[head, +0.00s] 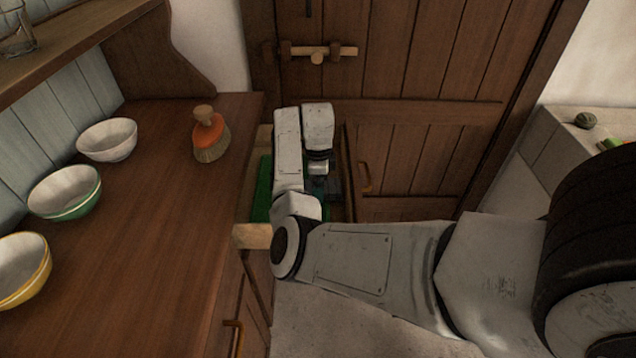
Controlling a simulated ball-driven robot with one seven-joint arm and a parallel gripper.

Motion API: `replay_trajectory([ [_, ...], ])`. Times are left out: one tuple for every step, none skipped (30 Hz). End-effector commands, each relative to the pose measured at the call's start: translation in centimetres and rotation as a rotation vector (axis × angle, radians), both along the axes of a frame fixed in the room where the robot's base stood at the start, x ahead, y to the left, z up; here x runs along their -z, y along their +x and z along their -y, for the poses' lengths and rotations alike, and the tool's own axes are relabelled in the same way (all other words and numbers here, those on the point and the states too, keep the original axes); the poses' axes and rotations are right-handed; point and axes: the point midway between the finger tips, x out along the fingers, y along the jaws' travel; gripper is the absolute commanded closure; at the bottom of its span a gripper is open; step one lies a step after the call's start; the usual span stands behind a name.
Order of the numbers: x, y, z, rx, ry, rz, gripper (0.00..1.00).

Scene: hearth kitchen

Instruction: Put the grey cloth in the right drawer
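The right drawer (252,236) is pulled out from under the counter, with a green lining (262,190) and its front panel and handle (365,177) to the right. My arm reaches across it, and my gripper (324,188) points down over or into the drawer. The gripper is dark and mostly hidden by my wrist, so I cannot tell whether it is open or shut. I cannot make out the grey cloth; my arm covers much of the drawer's inside.
The wooden counter (150,230) holds an orange brush (208,135) and a white bowl (107,139), a green bowl (65,191) and a yellow bowl (22,268). A closed plank door (430,60) stands behind the drawer. A pale ledge (552,140) is at right.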

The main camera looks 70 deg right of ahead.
Motion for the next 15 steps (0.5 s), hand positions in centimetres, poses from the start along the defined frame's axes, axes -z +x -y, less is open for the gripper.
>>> replay_trajectory([
  [-0.3, 0.0, 0.0, 0.0, -0.001, 0.0, 0.03],
  [-0.5, 0.0, 0.0, 0.0, -0.001, 0.001, 0.03],
  [-0.9, 0.0, 0.0, 0.0, -0.001, 0.002, 0.03],
  [-1.3, 0.1, 0.0, 0.001, -0.002, 0.002, 0.03],
  [-1.7, 0.1, 0.1, 0.001, -0.002, 0.002, 0.03],
  [-2.2, 0.1, 0.1, 0.001, -0.002, 0.003, 0.03],
  [-2.8, 0.1, 0.1, 0.001, -0.003, 0.003, 0.03],
  [-3.4, 0.1, 0.1, 0.002, -0.003, 0.005, 0.03],
  [-4.2, 0.1, 0.1, 0.002, -0.003, 0.004, 0.03],
  [-4.9, 0.1, 0.1, 0.002, -0.004, 0.004, 0.03],
  [-5.6, 0.1, 0.1, 0.002, -0.003, 0.003, 0.03],
  [-6.4, 0.1, 0.1, 0.001, -0.003, 0.003, 0.03],
  [-7.1, 0.1, 0.1, 0.001, -0.004, 0.004, 0.03],
  [-7.8, 0.1, 0.1, 0.001, -0.003, 0.005, 0.03],
  [-8.6, 0.1, 0.1, 0.001, -0.003, 0.003, 0.03],
])
